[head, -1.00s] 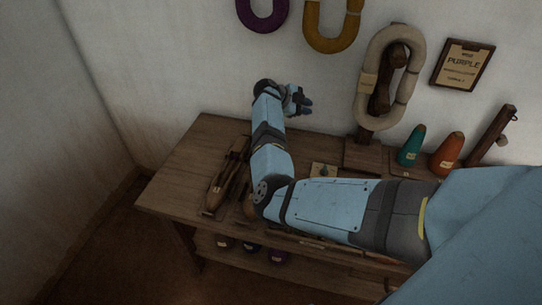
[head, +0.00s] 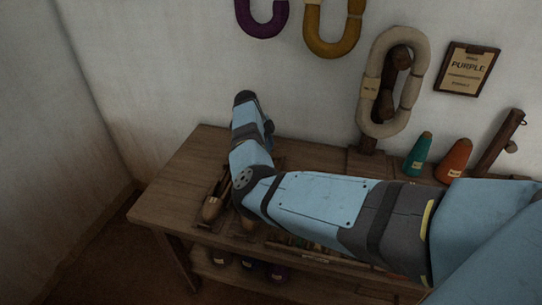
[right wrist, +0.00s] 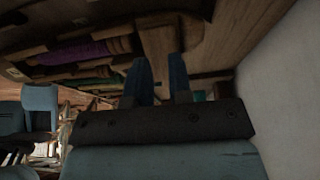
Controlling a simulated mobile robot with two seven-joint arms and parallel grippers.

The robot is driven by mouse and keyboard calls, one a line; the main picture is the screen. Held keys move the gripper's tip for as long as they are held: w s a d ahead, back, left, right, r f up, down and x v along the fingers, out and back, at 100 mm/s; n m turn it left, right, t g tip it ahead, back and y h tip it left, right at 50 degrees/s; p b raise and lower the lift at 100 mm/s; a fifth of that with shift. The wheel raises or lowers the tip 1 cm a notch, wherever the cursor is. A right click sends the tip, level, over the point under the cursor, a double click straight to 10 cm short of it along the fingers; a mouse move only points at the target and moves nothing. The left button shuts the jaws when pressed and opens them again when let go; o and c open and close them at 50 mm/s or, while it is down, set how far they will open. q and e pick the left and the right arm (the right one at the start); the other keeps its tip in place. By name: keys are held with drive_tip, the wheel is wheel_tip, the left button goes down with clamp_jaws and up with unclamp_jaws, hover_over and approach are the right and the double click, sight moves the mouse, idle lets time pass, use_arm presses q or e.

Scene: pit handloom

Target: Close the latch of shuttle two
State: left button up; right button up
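Wooden boat-shaped shuttles lie at the left part of the bench. One shuttle (head: 213,208) shows beside my right arm, and its neighbour is mostly hidden under the arm. I cannot tell which is shuttle two, and no latch is clear. In the right wrist view a shuttle holds a purple bobbin (right wrist: 85,52), and a green bobbin shows below it. My right gripper (right wrist: 160,80) has two blue fingers with a gap between them and nothing seen in the gap. In the head view its fingers are hidden behind my forearm, above the bench. My left gripper is out of view.
The wooden bench (head: 165,205) stands against the wall. Teal (head: 418,155) and orange (head: 453,162) cones stand at its right. Yarn hanks, including a cream one (head: 371,95), and a framed "PURPLE" sign (head: 467,68) hang above. Dark round items sit on a lower shelf.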

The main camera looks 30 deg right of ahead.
drive_tip(key=shift+x, duration=1.95)
clamp_jaws()
drive_tip(key=shift+m, duration=0.3)
drive_tip(key=shift+m+b, duration=0.35)
drive_tip(key=shift+m, duration=2.15)
unclamp_jaws()
